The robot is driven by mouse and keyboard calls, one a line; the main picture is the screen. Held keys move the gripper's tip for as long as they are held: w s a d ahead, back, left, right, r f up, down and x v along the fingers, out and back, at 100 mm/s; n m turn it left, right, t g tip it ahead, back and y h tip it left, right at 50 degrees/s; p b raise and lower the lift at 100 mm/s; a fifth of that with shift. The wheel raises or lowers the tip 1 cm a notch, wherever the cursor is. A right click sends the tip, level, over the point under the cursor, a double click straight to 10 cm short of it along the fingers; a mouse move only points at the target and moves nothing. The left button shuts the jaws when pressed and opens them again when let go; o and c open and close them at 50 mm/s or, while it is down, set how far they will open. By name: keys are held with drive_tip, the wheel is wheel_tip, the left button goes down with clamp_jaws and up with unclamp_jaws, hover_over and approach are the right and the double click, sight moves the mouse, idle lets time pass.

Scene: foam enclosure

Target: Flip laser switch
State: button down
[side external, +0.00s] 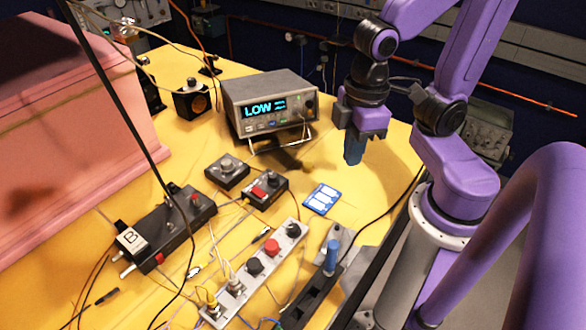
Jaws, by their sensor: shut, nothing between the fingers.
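My gripper (354,152) hangs with its blue fingers pointing down, shut and empty, above the right part of the yellow table. It is to the right of the grey instrument whose screen reads LOW (268,106). A small dark box with a red switch (259,192) lies to the lower left of my gripper, apart from it. A longer black box with a white B label (131,238) and red parts lies farther left. I cannot tell which control is the laser switch, or the position of the red switch.
A grey strip with black and red knobs (271,246) and a black rail with a blue upright part (332,255) lie in front. A blue-and-white card (321,199) lies below my gripper. A pink foam block (70,150) fills the left. Loose cables cross the table (185,145).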

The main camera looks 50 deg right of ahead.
drive_tip(key=s+d+n, duration=0.2)
drive_tip(key=s, duration=0.1)
wheel_tip(320, 180, up, 4)
drive_tip(key=n+y, duration=0.3)
drive_tip(key=n, duration=0.2)
hover_over(254, 190)
drive_tip(key=s+d, duration=0.2)
drive_tip(key=d, duration=0.2)
drive_tip(key=shift+t, duration=0.3)
drive_tip(key=x, duration=1.2)
drive_tip(key=shift+w+d+f, duration=0.15)
drive_tip(key=shift+w+d, duration=0.05)
drive_tip(key=shift+w, duration=0.1)
drive_tip(key=shift+w+f, duration=0.15)
drive_tip(key=shift+f, duration=0.5)
